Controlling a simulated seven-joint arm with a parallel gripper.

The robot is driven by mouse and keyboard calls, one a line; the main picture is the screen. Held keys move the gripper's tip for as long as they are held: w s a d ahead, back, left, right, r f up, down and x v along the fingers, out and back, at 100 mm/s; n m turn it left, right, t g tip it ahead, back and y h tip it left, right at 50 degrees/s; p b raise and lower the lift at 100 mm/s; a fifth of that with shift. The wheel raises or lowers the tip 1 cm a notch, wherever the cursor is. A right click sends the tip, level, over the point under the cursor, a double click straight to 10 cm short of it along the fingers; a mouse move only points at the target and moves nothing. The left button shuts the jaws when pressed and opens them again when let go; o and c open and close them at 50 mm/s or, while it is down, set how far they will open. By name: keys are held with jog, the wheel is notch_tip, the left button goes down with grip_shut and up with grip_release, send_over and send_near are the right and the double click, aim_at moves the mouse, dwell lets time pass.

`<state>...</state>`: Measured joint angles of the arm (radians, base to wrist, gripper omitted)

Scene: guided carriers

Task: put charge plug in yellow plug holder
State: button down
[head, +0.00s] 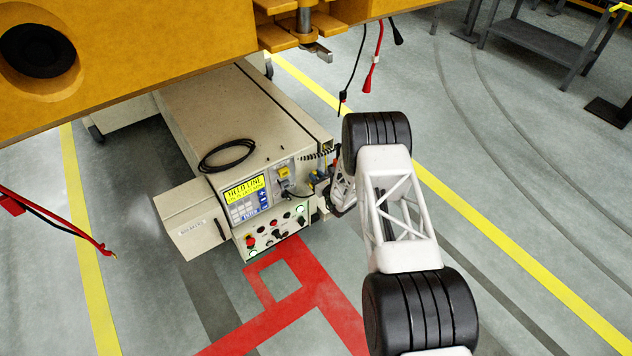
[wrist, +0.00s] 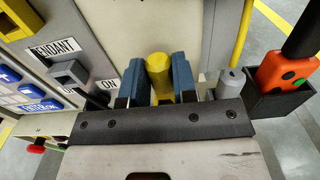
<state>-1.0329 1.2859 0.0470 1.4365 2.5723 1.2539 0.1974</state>
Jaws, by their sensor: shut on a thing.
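My gripper (wrist: 158,82) has its two blue fingers closed on a yellow round-topped piece, which I take to be the charge plug (wrist: 158,66). It stands between the fingers close to the cabinet's side; its lower end is hidden by the gripper's dark bar. In the head view my gripper (head: 322,184) is at the cabinet's right front corner, small and partly hidden by my arm. A yellow fitting (head: 284,171) sits on the front panel, left of my gripper; it also shows at the wrist view's top left (wrist: 20,18). I cannot tell whether it is the plug holder.
The beige cabinet (head: 235,110) carries a display (head: 245,193) and several buttons. A grey lever (wrist: 70,73) is left of my gripper. An orange handset (wrist: 288,66) in a black holder (wrist: 268,103) is close on the right. A red cable (head: 373,65) hangs above; open floor lies right.

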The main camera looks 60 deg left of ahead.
jog(key=shift+f, duration=1.55)
jog(key=c, duration=0.9)
grip_release()
jog(key=shift+d, duration=0.1)
jog(key=d, duration=1.2)
jog(key=shift+a, duration=0.1)
jog(key=shift+r, duration=0.1)
